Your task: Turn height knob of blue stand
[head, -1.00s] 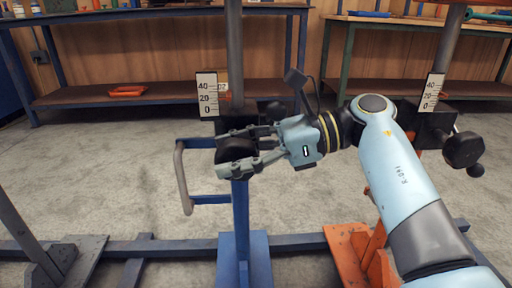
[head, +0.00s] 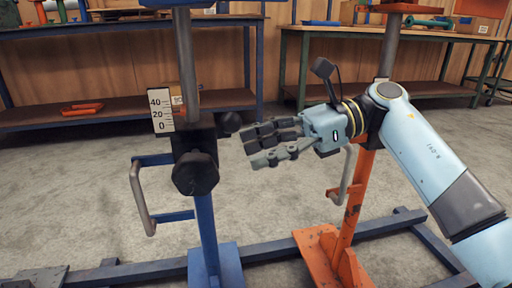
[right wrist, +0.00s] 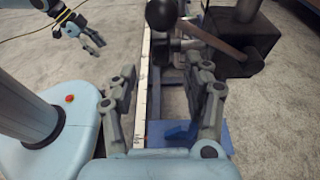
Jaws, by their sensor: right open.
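The blue stand (head: 205,225) is upright left of centre in the head view. Its black lobed knob (head: 195,174) faces me on the black clamp block, below the white scale (head: 161,110). My right gripper (head: 254,148) is to the right of the knob, apart from it, open and empty. In the right wrist view its two fingers (right wrist: 168,100) are spread, with a black ball (right wrist: 162,14) beyond them; I cannot tell which stand the ball belongs to. My left gripper (right wrist: 88,38) shows small at that view's upper left; its opening is unclear.
An orange stand (head: 358,190) with a grey handle is behind my right arm. A blue-grey floor rail (head: 270,248) joins the stands. A grey U-shaped handle (head: 142,200) sticks out left of the blue stand.

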